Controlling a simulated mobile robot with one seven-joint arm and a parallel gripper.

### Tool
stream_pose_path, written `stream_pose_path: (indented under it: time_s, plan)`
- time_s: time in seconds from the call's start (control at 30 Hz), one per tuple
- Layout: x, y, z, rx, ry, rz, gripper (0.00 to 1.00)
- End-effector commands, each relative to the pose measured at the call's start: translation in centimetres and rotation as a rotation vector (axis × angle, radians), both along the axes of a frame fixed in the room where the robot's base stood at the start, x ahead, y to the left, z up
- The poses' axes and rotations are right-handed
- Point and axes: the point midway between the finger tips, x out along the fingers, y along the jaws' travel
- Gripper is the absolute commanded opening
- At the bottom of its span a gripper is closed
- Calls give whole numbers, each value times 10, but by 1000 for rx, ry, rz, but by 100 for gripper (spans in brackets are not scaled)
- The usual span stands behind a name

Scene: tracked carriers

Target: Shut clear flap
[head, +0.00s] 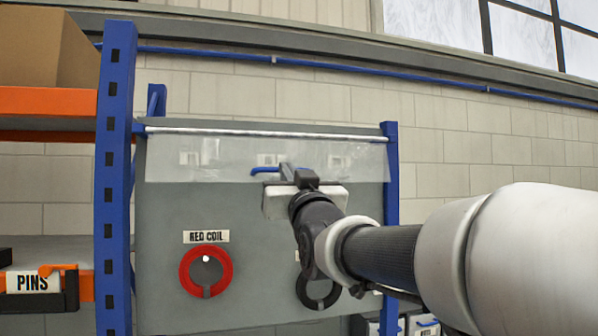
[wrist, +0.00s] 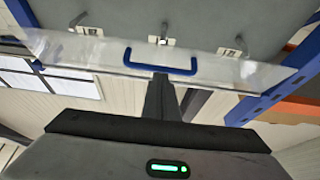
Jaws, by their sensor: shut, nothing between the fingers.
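The clear flap (head: 220,150) is a see-through sheet along a pale rod at the top of a grey panel (head: 165,220). Pale labels show faintly through it. It also fills the upper part of the wrist view (wrist: 85,62). Its blue handle (wrist: 160,68) is in the middle of that view; in the head view a short part (head: 264,170) shows left of the fingers. My gripper (head: 288,172) is shut and empty at the handle. In the wrist view the dark fingers (wrist: 160,82) reach the handle's middle; contact is unclear. The flap's exact tilt is unclear.
A red ring (head: 205,271) under a RED COIL label and a black ring (head: 304,290) are on the panel below. Blue posts (head: 113,190) flank the panel. An orange shelf (head: 45,102) with a cardboard box (head: 40,48) stands at left.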

Motion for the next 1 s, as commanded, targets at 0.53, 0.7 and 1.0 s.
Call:
stream_pose_path:
  time_s: [0.53,0.7,1.0]
  plan:
    - [13,4,-24,35,-123,0,0]
    - [20,6,-24,53,-182,1,0]
    - [21,6,-19,60,-208,0,0]
